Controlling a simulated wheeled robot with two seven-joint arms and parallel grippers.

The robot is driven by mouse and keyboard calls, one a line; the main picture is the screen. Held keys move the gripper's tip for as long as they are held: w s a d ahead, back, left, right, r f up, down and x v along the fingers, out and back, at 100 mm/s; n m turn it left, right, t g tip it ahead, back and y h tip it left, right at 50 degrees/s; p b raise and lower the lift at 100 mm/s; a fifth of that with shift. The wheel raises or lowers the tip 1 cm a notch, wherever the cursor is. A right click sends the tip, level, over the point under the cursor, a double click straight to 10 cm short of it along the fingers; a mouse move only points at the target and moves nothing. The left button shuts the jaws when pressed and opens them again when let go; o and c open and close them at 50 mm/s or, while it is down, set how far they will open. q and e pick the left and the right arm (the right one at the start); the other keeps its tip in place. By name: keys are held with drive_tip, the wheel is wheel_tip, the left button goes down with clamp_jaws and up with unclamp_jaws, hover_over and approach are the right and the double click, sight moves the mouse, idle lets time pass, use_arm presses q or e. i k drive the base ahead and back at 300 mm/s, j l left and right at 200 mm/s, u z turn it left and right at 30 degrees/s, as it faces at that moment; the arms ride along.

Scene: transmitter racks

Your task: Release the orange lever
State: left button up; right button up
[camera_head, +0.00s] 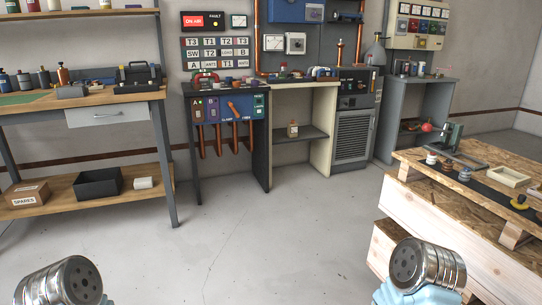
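A small orange lever (233,109) shows on the blue front panel (214,109) of the dark grey bench (190,98), left of the picture's middle. The lever is tilted, and its mounting and any catch are too small to make out. Copper pipes (219,140) hang below the panel. Two silver cylindrical links of my arms show at the bottom left and bottom right, far from the lever. No gripper fingers show in this view.
Open grey floor (240,235) lies in front of the bench. A wooden workbench (85,100) with a lower shelf stands at the left. A pallet-like wooden table (450,210) with several small parts stands at the right. A cream desk (312,128) adjoins the bench.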

sight(231, 105)
drive_tip(key=i+l+z, duration=0.1)
drive_tip(key=i+z, duration=0.15)
drive_tip(key=i, duration=1)
drive_tip(key=i+j+z, duration=0.1)
drive_tip(key=i+z, duration=0.2)
drive_tip(key=i, duration=0.95)
drive_tip(key=i+l, duration=0.15)
drive_tip(key=i, duration=0.7)
